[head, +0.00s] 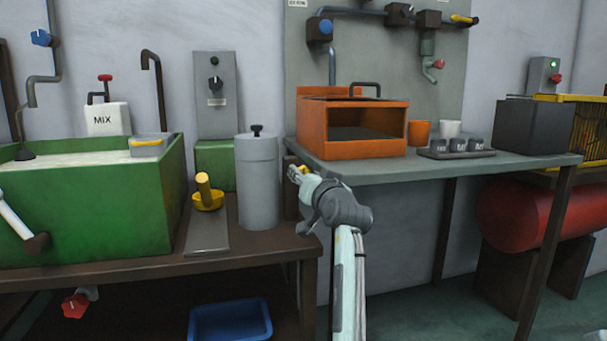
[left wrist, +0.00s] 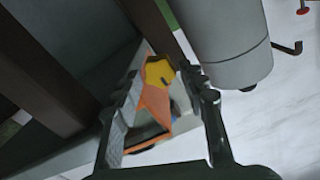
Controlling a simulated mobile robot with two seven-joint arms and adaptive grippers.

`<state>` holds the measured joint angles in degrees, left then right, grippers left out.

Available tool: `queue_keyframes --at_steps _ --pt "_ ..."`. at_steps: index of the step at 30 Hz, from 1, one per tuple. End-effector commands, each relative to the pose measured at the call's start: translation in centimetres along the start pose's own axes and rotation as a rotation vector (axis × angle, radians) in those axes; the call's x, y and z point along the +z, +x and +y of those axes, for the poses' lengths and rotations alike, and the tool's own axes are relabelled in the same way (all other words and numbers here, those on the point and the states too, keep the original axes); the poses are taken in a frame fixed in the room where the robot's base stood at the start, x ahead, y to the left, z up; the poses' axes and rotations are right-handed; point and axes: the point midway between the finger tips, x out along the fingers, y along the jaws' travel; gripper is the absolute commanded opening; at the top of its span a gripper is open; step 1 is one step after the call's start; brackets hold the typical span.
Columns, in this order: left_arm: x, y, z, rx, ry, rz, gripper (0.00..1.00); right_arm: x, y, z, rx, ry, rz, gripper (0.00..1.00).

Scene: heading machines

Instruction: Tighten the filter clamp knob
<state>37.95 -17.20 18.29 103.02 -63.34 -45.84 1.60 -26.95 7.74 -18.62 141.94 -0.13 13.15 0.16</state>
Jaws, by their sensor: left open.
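A small yellow knob (left wrist: 158,72) shows in the left wrist view between the fingertips of my left gripper (left wrist: 165,80). I cannot tell whether a finger touches it. The grey cylinder (left wrist: 225,40) is just right of it. In the head view the cylinder (head: 257,185) stands upright on the brown bench with a black knob (head: 256,130) on its lid. My left gripper (head: 294,172) is right of the cylinder, beside a brown post, with a bit of yellow (head: 304,169) at its fingers. Its jaws are open. My right gripper is out of view.
The grey table (head: 400,172) with the orange box (head: 365,143) is close on the right. A blue bin (head: 230,322) is below the bench.

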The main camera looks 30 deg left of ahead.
Motion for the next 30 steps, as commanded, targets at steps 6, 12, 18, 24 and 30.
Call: queue_keyframes --at_steps 6,12,18,24,30 --pt "0.1 -4.9 0.1 0.003 -0.003 -0.003 0.42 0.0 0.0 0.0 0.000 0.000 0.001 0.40" --pt "0.1 -8.0 0.0 0.001 0.001 0.000 0.42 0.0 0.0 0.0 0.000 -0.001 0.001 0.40" --pt "0.1 -9.2 0.0 0.000 -0.001 -0.001 0.42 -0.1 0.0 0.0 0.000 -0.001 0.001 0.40" --pt "0.1 -9.2 0.0 0.000 -0.001 -0.002 0.42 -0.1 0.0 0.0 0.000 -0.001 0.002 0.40" --pt "0.0 -9.2 0.0 0.000 -0.001 -0.001 0.42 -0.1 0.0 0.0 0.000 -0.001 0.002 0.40"
